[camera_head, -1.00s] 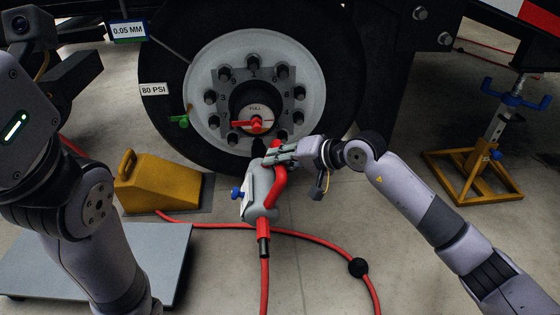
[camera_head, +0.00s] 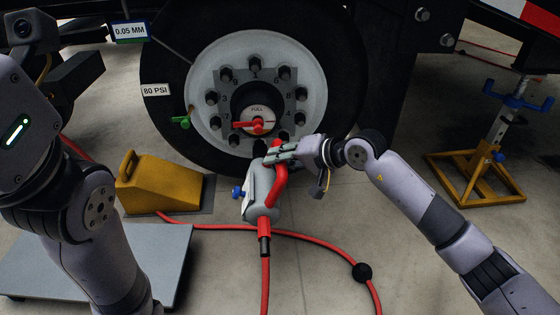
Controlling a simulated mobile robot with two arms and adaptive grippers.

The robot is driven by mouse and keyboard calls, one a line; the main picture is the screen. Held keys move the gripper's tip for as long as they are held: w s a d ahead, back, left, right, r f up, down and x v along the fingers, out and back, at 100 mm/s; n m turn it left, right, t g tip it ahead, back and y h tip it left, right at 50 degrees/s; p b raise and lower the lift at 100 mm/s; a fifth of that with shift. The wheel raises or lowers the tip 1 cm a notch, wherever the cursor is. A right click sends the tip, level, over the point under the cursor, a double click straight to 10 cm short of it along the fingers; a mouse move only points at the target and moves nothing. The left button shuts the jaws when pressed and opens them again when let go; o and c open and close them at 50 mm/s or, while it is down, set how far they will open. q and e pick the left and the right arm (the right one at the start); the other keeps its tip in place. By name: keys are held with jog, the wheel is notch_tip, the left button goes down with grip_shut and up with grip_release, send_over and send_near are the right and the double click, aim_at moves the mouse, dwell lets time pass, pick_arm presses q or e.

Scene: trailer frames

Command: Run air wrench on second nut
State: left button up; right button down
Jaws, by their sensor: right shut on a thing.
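The wheel (camera_head: 310,70) has a pale rim with dark nuts around its hub, such as the top nut (camera_head: 255,65) and the bottom nut (camera_head: 259,148). A grey numbered plate (camera_head: 239,77) lies inside the nut ring. My right gripper (camera_head: 279,153) is shut on the air wrench (camera_head: 257,200), a grey tool with a red handle, just below the wheel's lower nuts. The wrench's upper end is near the bottom nut; whether it touches a nut cannot be told. My left arm stands at the left, and its gripper is out of view.
A red air hose (camera_head: 300,234) runs down from the wrench and across the floor. A yellow wheel chock (camera_head: 160,184) and a grey platform (camera_head: 165,264) are at the left. A yellow stand with a blue top (camera_head: 470,180) is at the right. A red lever (camera_head: 253,125) sits on the hub.

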aim_at(285, 167)
jog(key=shift+w+d+r+b, duration=0.15)
jog(key=shift+w+b, duration=0.45)
jog(key=shift+w, duration=0.45)
jog(key=shift+w+d+r+b, duration=0.1)
jog(key=shift+w+b, duration=0.45)
jog(key=shift+w, duration=0.45)
dwell(2.1)
jog(key=shift+s, duration=0.1)
jog(key=shift+s+a+p, duration=0.1)
jog(key=shift+s+p, duration=0.3)
jog(key=shift+s, duration=0.65)
jog(key=shift+s+a+p, duration=0.2)
jog(key=shift+s+p, duration=0.3)
jog(key=shift+s, duration=2.2)
jog(key=shift+r, duration=0.1)
